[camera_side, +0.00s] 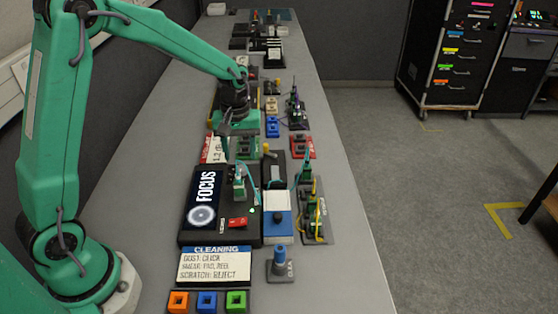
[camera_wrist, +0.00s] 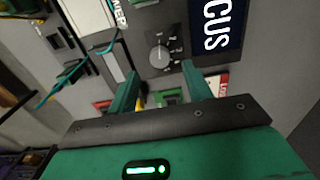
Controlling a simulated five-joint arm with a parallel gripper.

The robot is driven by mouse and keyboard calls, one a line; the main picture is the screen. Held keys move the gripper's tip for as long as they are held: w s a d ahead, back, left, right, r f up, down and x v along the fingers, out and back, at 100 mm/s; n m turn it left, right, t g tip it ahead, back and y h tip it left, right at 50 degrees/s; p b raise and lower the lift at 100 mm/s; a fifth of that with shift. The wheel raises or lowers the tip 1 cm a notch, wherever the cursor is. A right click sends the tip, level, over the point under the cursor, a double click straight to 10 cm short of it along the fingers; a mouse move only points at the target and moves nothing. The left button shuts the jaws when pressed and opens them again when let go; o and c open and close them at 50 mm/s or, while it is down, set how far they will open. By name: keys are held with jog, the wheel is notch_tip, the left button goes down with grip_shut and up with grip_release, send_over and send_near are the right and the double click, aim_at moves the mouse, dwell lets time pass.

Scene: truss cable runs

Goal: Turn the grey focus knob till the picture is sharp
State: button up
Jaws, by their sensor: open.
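The grey focus knob (camera_wrist: 158,57) sits on a dark panel with pale marks around it, beside the screen, in the wrist view. In the side view the screen (camera_side: 203,200) on the black box shows "FOCUS" above a pale disc with soft, blurred rings. The wrist view shows part of the screen (camera_wrist: 215,25). My gripper (camera_side: 232,142) hangs over the far end of the box. In the wrist view my gripper (camera_wrist: 158,68) is open and empty, its green fingers apart on either side of the line to the knob. I cannot make out the knob clearly in the side view.
Close by stand a green board (camera_side: 247,147), a red block (camera_side: 303,147) and a blue-and-white unit (camera_side: 277,218) with cables. A cleaning card (camera_side: 215,266) and coloured blocks (camera_side: 207,301) lie in front. The bench's right strip is clear.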

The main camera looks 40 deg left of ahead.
aim_at(241, 167)
jog(key=shift+f, duration=2.4)
jog(key=c, duration=1)
